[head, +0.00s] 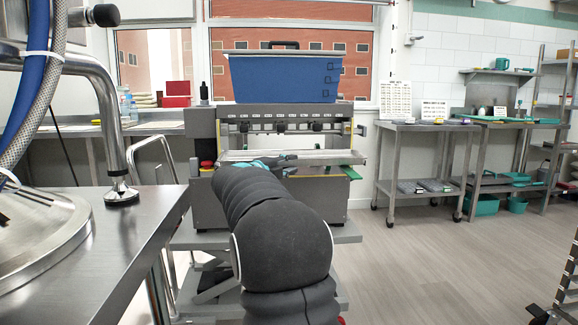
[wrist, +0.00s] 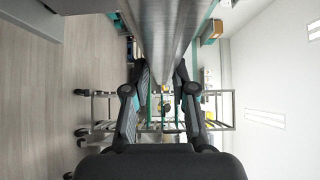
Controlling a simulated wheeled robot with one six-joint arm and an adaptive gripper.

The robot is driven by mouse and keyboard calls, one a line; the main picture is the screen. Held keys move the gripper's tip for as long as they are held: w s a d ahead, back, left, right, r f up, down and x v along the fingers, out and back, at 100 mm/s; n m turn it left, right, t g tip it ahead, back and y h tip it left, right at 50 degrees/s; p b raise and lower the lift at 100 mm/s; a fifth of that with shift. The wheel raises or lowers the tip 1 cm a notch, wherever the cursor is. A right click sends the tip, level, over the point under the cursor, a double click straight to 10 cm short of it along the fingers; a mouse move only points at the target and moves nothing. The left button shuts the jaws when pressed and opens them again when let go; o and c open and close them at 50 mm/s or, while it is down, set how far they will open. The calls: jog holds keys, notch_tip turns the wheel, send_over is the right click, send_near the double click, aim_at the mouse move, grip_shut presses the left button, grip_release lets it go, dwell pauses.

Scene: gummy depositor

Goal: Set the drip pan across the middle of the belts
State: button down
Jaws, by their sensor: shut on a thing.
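The drip pan (head: 325,156) is a long, shallow, silvery metal tray. It lies level across the front of the depositor (head: 204,125), below its row of nozzles. My gripper (head: 280,162) is shut on the pan's near edge, left of its middle. In the wrist view the pan (wrist: 172,35) runs between the two fingers of my gripper (wrist: 164,75). Green strips (head: 345,172), which look like the belts, show under the pan's right end. My arm and the pan hide the rest of the belts. I cannot tell whether the pan touches them.
A blue hopper (head: 285,78) sits on top of the depositor. A red button (head: 206,165) is on its left front. A steel table (head: 130,235) stands close on the left. Side tables (head: 425,127) stand at the right wall.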

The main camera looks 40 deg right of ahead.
jog(key=shift+f+b, duration=0.4)
jog(key=shift+f, duration=0.15)
jog(key=c, duration=0.9)
grip_release()
jog(key=shift+o, duration=0.2)
jog(key=v, duration=0.7)
jog(key=shift+a, duration=0.25)
